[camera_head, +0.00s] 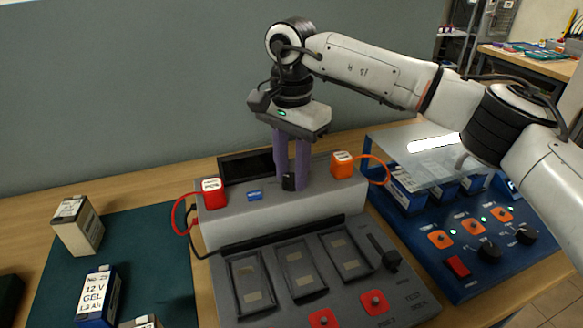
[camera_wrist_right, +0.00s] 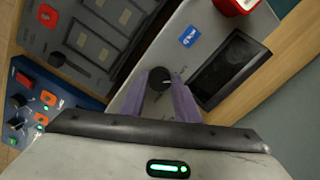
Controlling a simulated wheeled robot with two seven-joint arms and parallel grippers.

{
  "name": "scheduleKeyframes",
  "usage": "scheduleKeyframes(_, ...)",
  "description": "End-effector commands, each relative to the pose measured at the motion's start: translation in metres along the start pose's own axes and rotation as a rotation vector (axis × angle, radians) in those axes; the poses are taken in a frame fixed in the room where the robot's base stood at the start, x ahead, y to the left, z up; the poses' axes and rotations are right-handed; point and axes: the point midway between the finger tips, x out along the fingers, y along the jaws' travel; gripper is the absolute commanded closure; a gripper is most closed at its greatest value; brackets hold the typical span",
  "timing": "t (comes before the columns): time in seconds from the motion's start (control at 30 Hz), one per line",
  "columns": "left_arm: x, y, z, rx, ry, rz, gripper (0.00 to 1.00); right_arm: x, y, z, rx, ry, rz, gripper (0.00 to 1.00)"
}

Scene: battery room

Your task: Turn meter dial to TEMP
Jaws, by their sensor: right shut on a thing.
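The meter dial (camera_head: 289,182) is a small black knob on top of the grey meter housing (camera_head: 325,203). My right gripper (camera_head: 290,180) comes down from above, its two purple fingers shut on the dial. In the right wrist view the dial (camera_wrist_right: 159,78) shows as a dark round knob with a light pointer mark, between the fingertips of the gripper (camera_wrist_right: 165,85). The meter's dark display (camera_head: 246,166) stands behind the dial and looks blank. It also shows in the right wrist view (camera_wrist_right: 231,68). Dial labels are not readable. My left gripper is not in view.
A red plug block (camera_head: 213,193) and an orange one (camera_head: 343,164) flank the dial on the housing. A blue charger (camera_head: 480,262) with knobs stands at the right.

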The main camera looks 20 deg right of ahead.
Motion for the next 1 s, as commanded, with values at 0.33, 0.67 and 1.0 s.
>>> scheduleKeyframes(0.33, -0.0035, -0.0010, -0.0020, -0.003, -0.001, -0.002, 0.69, -0.0016, -0.0001, -0.0005, 0.331, 0.000, -0.002, 0.94)
scheduleKeyframes(0.67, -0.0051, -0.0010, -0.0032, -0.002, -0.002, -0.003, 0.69, -0.0016, -0.0002, -0.0007, 0.645, 0.000, -0.003, 0.94)
scheduleKeyframes(1.0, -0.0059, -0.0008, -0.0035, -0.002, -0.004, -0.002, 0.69, -0.0015, -0.0003, -0.0008, 0.967, 0.000, -0.003, 0.94)
